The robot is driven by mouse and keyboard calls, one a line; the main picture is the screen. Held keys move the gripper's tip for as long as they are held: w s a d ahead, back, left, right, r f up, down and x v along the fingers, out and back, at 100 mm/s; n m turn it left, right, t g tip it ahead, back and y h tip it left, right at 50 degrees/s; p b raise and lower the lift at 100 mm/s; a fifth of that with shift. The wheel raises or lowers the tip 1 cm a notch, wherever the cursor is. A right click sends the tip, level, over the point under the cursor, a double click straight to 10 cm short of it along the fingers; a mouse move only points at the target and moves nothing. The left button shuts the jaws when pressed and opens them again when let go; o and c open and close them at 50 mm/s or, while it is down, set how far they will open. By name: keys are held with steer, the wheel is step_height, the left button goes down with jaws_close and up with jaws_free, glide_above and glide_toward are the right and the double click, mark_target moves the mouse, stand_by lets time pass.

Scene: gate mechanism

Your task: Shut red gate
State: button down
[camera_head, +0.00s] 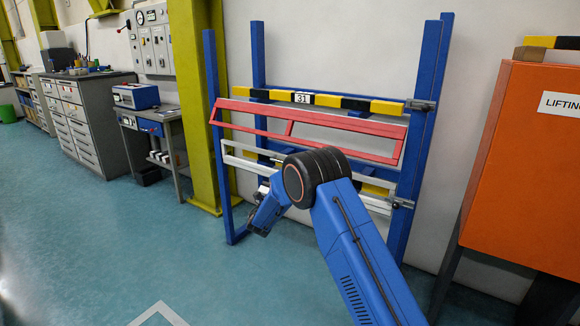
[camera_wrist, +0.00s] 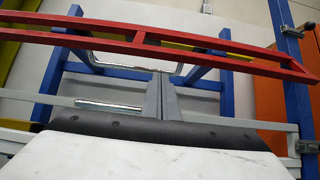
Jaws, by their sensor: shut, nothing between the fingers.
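The red gate (camera_head: 300,128) is a long red rectangular frame on the blue rack. In the head view it is tilted, with its left end higher, and it stands out in front of the black-and-yellow bar marked 31. The red gate (camera_wrist: 140,37) crosses the upper part of the wrist view. My gripper (camera_wrist: 161,76) is shut and empty. Its fingertips point at the space just below the gate's lower rail; I cannot tell whether they touch it. In the head view my blue arm hides part of the rack, and the gripper tip is not clearly seen.
The blue rack posts (camera_head: 421,130) stand on both sides, with a metal latch (camera_head: 420,105) on the right post. A white lower rail (camera_head: 240,148) runs beneath the gate. An orange cabinet (camera_head: 522,165) stands close on the right. The floor to the left is free.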

steer(key=x, duration=0.7)
steer(key=shift+w+d+r, duration=0.15)
steer(key=shift+r, duration=0.05)
steer(key=shift+s+a+r+g+y, duration=0.25)
steer(key=shift+s+a+g+y, duration=0.1)
steer(key=shift+g+y, duration=0.15)
